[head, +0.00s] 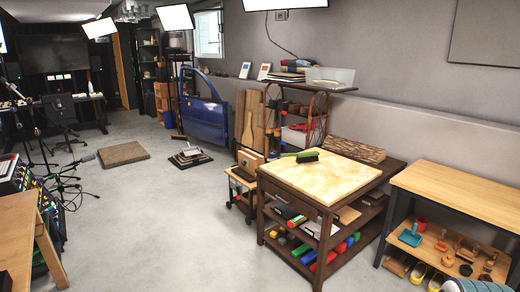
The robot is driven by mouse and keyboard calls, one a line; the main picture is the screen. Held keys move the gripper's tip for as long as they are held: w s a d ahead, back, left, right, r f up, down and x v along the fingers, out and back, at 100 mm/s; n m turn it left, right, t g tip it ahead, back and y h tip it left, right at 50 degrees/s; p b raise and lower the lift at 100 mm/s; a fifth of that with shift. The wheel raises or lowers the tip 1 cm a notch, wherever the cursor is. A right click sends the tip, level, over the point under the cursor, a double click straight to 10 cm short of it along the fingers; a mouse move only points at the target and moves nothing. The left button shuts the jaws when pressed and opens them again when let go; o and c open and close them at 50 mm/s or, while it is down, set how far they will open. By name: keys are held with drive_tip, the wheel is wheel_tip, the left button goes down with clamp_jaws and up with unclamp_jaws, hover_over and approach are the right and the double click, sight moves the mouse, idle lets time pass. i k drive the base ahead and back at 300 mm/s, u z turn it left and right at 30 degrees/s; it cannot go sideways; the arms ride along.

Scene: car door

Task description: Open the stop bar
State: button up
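A blue car door (206,122) stands upright on a stand in the back middle of the head view, near the grey wall. Its open window frame is above and the blue panel below. A stop bar cannot be made out on the door at this size. My gripper is not in view, and the door is far from the camera.
A wooden-topped workbench (332,179) with a green brush (300,156) stands right of centre. Another bench (460,190) is at right. A low brown block (123,155) and a small floor stand (190,157) lie before the door. The middle floor (165,225) is clear.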

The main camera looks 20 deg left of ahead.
sight(245, 147)
drive_tip(key=u, duration=0.2)
drive_tip(key=i, duration=0.85)
drive_tip(key=u, duration=0.8)
drive_tip(key=i, duration=1.7)
drive_tip(key=u, duration=0.65)
drive_tip(key=i, duration=3.1)
drive_tip(key=z, duration=0.1)
drive_tip(key=i, duration=1.55)
drive_tip(key=z, duration=0.95)
drive_tip(key=i, duration=2.1)
drive_tip(key=z, duration=0.6)
